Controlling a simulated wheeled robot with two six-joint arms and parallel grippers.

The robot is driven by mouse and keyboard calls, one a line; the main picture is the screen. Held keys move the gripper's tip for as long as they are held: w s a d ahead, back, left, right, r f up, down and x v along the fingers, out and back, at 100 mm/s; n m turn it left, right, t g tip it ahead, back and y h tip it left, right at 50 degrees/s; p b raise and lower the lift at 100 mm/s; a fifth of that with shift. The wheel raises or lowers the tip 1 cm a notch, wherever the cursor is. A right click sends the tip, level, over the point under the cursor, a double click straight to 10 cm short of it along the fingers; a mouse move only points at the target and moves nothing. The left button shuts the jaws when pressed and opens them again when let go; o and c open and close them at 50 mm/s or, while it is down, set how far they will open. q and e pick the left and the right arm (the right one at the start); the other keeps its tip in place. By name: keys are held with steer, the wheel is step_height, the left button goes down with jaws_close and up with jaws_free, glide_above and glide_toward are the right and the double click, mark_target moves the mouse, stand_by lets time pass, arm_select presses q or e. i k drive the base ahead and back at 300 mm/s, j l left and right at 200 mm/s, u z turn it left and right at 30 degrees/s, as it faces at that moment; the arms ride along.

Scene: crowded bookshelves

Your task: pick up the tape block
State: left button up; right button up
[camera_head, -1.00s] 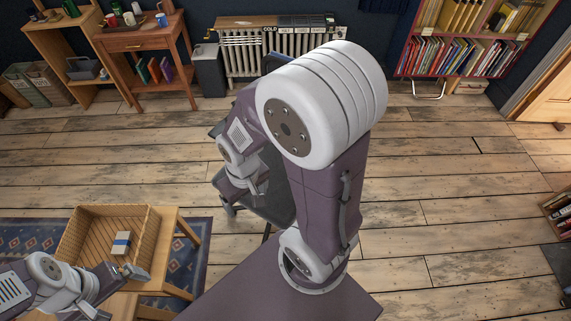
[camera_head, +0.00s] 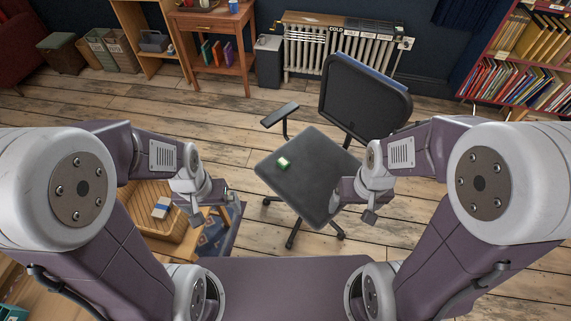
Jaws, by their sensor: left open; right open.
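A small green block with a pale top (camera_head: 284,163) lies on the seat of a dark office chair (camera_head: 306,190). A blue-and-white block (camera_head: 161,207) lies in a wooden slatted crate (camera_head: 142,194) at the lower left. I cannot tell which of the two is the tape block. My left gripper (camera_head: 213,207) is open and empty, between the crate and the chair. My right gripper (camera_head: 352,210) is open and empty by the chair seat's right front edge. Neither gripper appears to touch a block.
The chair's backrest (camera_head: 362,100) rises behind the seat, and an armrest (camera_head: 280,115) stands at its left. A radiator (camera_head: 335,50), a dark bin (camera_head: 268,62) and a wooden side table (camera_head: 215,40) line the wall. A bookshelf (camera_head: 525,60) stands at right. Wooden floor lies open around the chair.

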mark_target(282, 162)
steer(key=i+l+u, duration=0.7)
steer(key=k+j, duration=0.05)
